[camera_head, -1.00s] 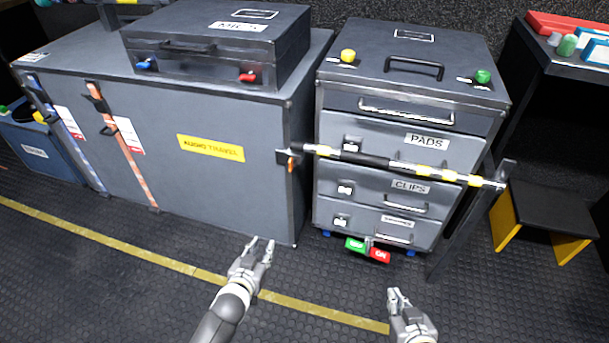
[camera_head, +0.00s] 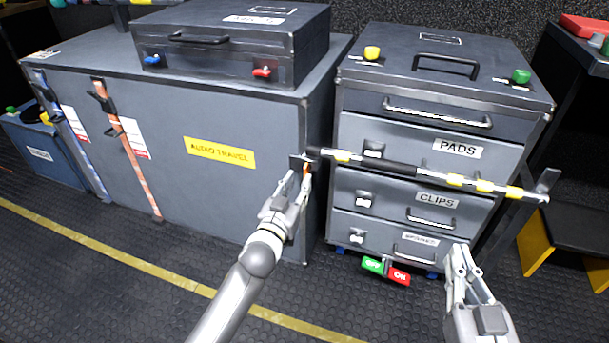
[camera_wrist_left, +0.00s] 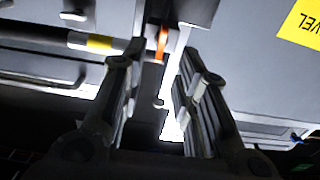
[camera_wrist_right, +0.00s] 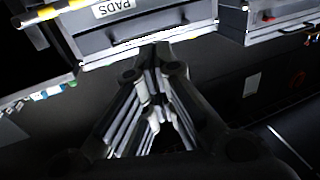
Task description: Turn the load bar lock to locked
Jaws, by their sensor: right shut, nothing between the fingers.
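The load bar (camera_head: 388,165), black with yellow and white bands, runs across the front of the drawer case. Its left end meets a dark bracket at the corner of the audio travel case. The orange lock lever (camera_head: 307,168) is at that bracket and mostly hidden by my left gripper (camera_head: 300,178) in the head view. In the left wrist view the orange lever (camera_wrist_left: 162,42) shows between and just beyond the open fingertips. I cannot tell whether they touch it. My right gripper (camera_head: 459,254) is shut and empty in front of the lower drawers.
The drawer case (camera_head: 450,105) stands right of the audio travel case (camera_head: 190,190). A black stool with yellow legs (camera_head: 537,245) stands at the right. The floor in front is clear.

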